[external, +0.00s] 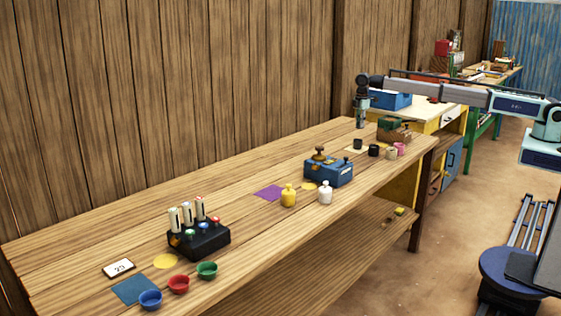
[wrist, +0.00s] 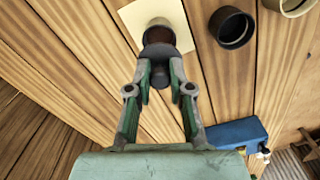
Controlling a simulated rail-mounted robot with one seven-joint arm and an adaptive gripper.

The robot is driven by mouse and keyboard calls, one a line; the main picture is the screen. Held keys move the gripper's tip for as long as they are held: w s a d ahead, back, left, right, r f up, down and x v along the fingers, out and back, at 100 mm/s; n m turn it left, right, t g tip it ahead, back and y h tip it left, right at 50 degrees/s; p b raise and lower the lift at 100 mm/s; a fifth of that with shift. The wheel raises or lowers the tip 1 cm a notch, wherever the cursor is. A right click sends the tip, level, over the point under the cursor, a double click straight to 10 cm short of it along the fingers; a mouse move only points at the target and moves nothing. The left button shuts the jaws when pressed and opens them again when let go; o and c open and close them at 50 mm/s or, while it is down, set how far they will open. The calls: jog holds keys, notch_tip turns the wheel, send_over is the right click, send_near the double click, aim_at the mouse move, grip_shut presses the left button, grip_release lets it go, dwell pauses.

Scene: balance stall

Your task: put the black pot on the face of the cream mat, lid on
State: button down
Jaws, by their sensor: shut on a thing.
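The cream mat (external: 349,151) lies toward the far end of the long wooden bench, and its bare part also shows in the wrist view (wrist: 133,17). A black pot (external: 357,144) stands upright on it; in the wrist view this pot (wrist: 158,25) is open, with a brown inside. My gripper (wrist: 160,82) is shut on a dark round lid (wrist: 160,50), apparently by its knob. The lid hides part of the pot in the wrist view. In the external view my gripper (external: 361,122) hangs above the mat, with a gap between it and the pot.
Beside the mat stand another open black pot (external: 373,151), a cream pot (external: 391,153) and a pink pot (external: 399,148). A brown crate (external: 394,134) is behind them. A blue box (external: 329,172) sits nearer, with yellow and white bottles. The bench's right edge is close.

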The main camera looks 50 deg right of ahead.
jog(key=shift+w, duration=0.15)
jog(key=shift+a+f+b, duration=0.2)
jog(key=shift+f+b, duration=0.1)
jog(key=shift+f, duration=0.35)
jog(key=shift+f+b, duration=0.95)
jog(key=shift+f, duration=1.6)
jog(key=shift+f, duration=0.15)
dwell(0.4)
jog(key=shift+c, duration=2.4)
grip_release()
